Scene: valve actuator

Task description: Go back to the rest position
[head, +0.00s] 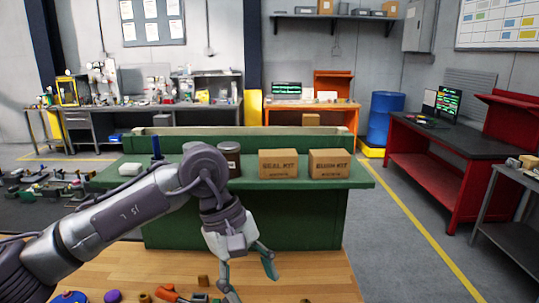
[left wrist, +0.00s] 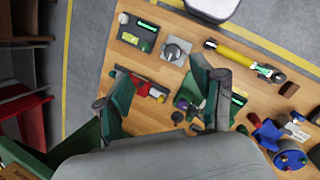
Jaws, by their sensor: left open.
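My left arm reaches in from the left in the head view. Its gripper (head: 252,284) hangs with its fingers pointing down over the wooden table (head: 310,275). The fingers are spread apart, with nothing held between them. In the left wrist view the open gripper (left wrist: 157,75) is above the table, with small tools lying beyond its fingers. A red-handled item (left wrist: 142,86) shows between the fingers. My right gripper is not in view.
A green bench (head: 355,178) behind the table carries two cardboard boxes (head: 278,163) and dark cans.

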